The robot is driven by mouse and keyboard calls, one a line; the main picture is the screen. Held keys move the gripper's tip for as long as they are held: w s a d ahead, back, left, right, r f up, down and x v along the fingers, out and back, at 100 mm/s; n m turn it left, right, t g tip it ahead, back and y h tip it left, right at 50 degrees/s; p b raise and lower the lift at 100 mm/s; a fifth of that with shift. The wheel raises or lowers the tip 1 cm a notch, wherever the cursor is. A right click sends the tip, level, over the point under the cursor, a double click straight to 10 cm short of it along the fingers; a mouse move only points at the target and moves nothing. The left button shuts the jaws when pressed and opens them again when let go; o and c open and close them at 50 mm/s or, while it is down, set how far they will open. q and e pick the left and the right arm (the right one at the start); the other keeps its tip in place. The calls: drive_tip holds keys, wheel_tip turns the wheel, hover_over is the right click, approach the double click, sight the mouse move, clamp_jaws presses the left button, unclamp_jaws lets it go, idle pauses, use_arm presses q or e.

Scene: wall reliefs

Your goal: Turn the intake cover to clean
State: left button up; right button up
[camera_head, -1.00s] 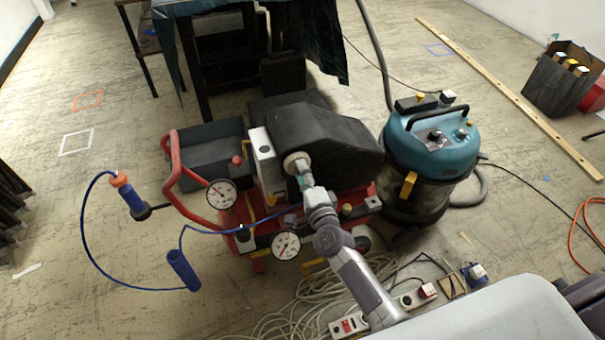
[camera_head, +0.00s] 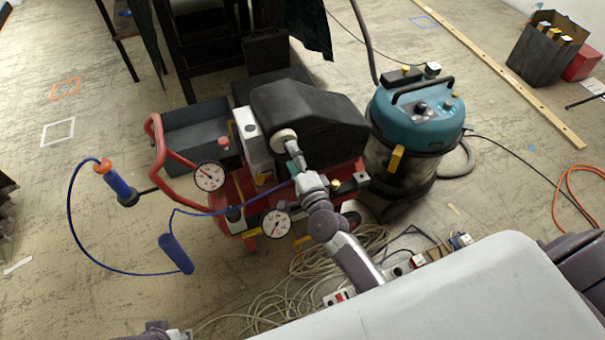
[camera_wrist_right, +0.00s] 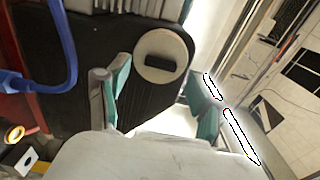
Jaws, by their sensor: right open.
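The intake cover is a round beige disc (camera_head: 284,137) on the end of the compressor's black housing (camera_head: 318,120). In the right wrist view the cover (camera_wrist_right: 163,56) faces me and shows a short dark slot, lying roughly level. My right gripper (camera_head: 294,154) is right by the cover in the head view. In the right wrist view its teal-padded fingers (camera_wrist_right: 160,92) stand apart with nothing between them. The cover shows just beyond the gap, and I cannot tell whether a finger touches it.
The red compressor frame carries two dial gauges (camera_head: 209,176) and a blue hose (camera_head: 175,254). A teal vacuum (camera_head: 418,122) stands close on the right. Tangled cables and power strips lie on the floor in front. Open floor lies to the left.

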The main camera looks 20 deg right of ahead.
drive_tip(key=s, duration=0.9)
drive_tip(key=shift+s+d, duration=0.2)
drive_tip(key=shift+s, duration=0.1)
drive_tip(key=shift+a, duration=0.1)
